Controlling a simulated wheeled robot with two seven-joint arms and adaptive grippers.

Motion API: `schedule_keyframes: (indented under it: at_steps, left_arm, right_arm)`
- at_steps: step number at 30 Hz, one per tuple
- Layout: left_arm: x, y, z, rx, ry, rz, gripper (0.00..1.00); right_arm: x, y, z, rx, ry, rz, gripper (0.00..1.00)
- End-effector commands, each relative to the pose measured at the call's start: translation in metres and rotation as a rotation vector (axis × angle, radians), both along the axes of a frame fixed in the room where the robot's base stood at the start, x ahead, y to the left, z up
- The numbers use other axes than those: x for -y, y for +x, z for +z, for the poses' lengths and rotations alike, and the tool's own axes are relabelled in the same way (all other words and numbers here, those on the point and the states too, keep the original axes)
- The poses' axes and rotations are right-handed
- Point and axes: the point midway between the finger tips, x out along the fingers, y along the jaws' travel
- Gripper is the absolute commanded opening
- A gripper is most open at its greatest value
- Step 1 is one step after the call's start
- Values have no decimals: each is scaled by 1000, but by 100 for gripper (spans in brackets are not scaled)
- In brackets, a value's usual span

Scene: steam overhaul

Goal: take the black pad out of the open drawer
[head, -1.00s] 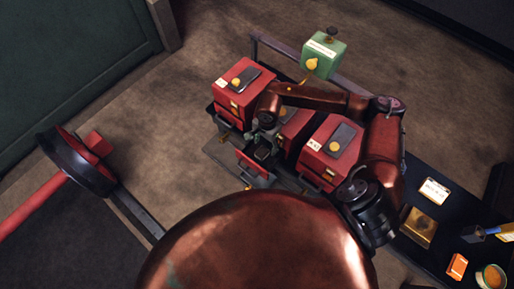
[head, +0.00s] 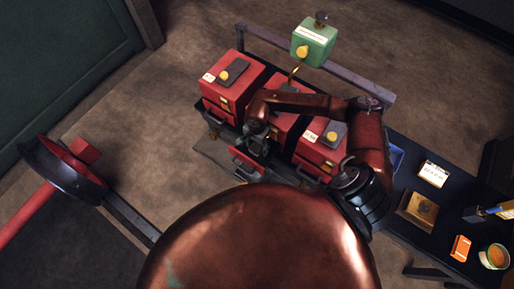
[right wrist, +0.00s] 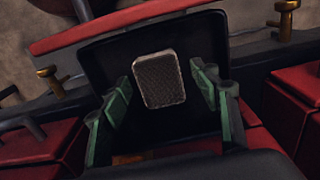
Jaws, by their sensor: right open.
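The black pad (right wrist: 160,80) is a dark, textured block with a paler rim. It lies in the open drawer (right wrist: 105,62), which has a dark inside and a red front edge. In the head view the drawer (head: 245,169) sticks out from the middle red cabinet. My right gripper (head: 254,150) is over the drawer and hides most of its inside. In the right wrist view its green-padded fingers (right wrist: 162,82) are spread, one on each side of the pad, with gaps showing. I cannot tell how far above the pad they are. My left gripper is not in view.
Red cabinets (head: 229,91) and (head: 322,153) stand close on either side, with dark plates and yellow knobs on top. A green box (head: 314,45) stands behind. A dark bench (head: 395,219) at right holds a card, a brass box and tins.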

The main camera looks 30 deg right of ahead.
Motion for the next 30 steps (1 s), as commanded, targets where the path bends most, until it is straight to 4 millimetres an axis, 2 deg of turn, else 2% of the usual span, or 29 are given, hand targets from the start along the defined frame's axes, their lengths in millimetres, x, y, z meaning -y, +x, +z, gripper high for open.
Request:
schedule_keyframes:
  at_steps: [7, 27, 30]
  left_arm:
    - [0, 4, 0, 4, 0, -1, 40]
    - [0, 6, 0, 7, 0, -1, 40]
    - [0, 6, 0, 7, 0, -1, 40]
  right_arm:
    - [1, 0, -3, 2, 0, 0, 56]
    - [1, 0, -2, 1, -1, -1, 10]
    - [1, 0, -2, 2, 0, -1, 8]
